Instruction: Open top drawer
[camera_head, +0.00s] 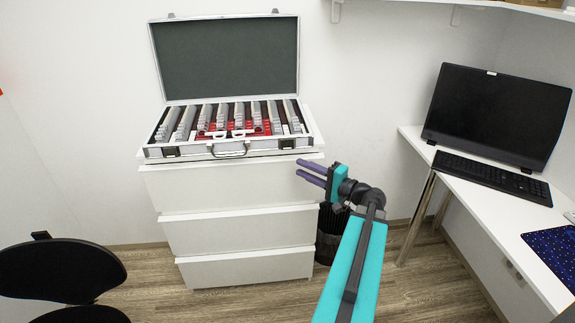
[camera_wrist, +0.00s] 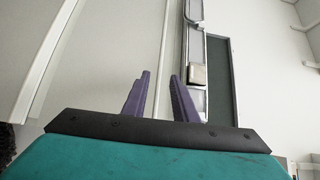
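The white drawer unit stands against the wall in the head view. Its top drawer (camera_head: 235,186) looks shut, with a lip along its upper edge. The top drawer's front also fills much of the wrist view (camera_wrist: 110,50), turned on its side. My gripper (camera_head: 299,168), with two purple fingers, is at the right end of the top drawer, near its upper edge. In the wrist view the fingers of my gripper (camera_wrist: 160,76) are apart, with nothing between them, and point toward the drawer's upper edge. I cannot tell whether they touch it.
An open silver case (camera_head: 230,150) with lenses sits on the drawer unit. The second drawer (camera_head: 240,232) and bottom drawer (camera_head: 245,268) look shut. A dark bin (camera_head: 328,245) stands right of the unit, a black chair (camera_head: 62,270) at left. A desk (camera_head: 500,215) with a monitor (camera_head: 497,112) is at right.

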